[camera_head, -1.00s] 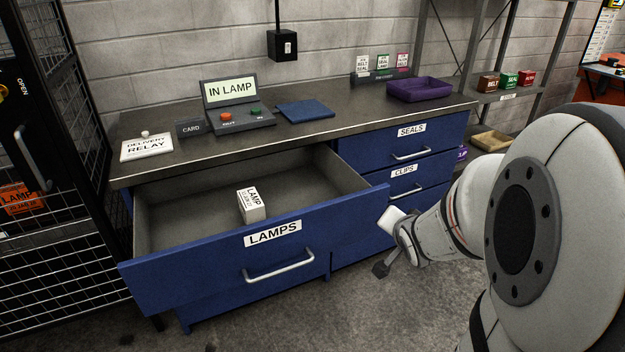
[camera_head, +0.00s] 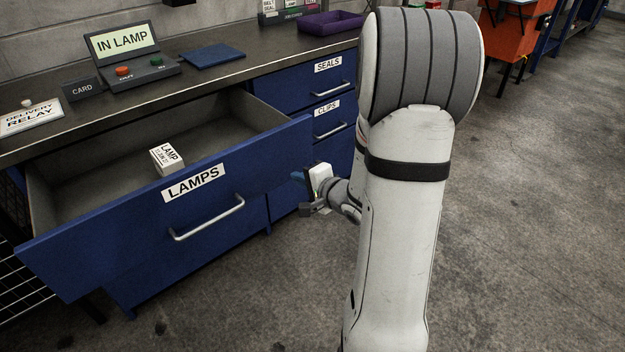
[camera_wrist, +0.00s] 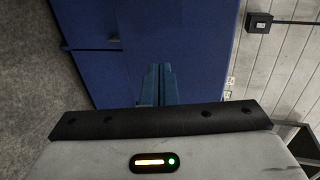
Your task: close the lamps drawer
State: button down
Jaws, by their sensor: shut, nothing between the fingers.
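The lamps drawer (camera_head: 110,253) is pulled well out of the blue cabinet. Its front carries a LAMPS label (camera_head: 194,182) and a silver bar handle (camera_head: 207,219). One white lamp box (camera_head: 167,158) lies inside on the drawer floor. My gripper (camera_head: 298,177) is at the right end of the drawer front, in front of the cabinet; whether it touches the drawer I cannot tell. In the wrist view its blue fingers (camera_wrist: 158,84) are together and empty, facing a blue panel.
The seals drawer (camera_head: 297,88) and clips drawer (camera_head: 310,130) look shut. The worktop (camera_head: 225,80) holds an IN LAMP panel (camera_head: 127,58), a blue pad (camera_head: 211,56) and a purple tray (camera_head: 331,23). The concrete floor (camera_head: 540,220) at the right is open.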

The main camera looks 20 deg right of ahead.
aim_at(274, 165)
jog(key=b+x, duration=0.1)
jog(key=x, duration=0.5)
jog(key=shift+w+a+r+b, duration=0.1)
jog(key=shift+w+a+b, duration=0.05)
jog(key=shift+w+b, duration=0.2)
jog(key=shift+w+a+r, duration=0.1)
jog(key=shift+w+a, duration=0.05)
jog(key=shift+w, duration=0.65)
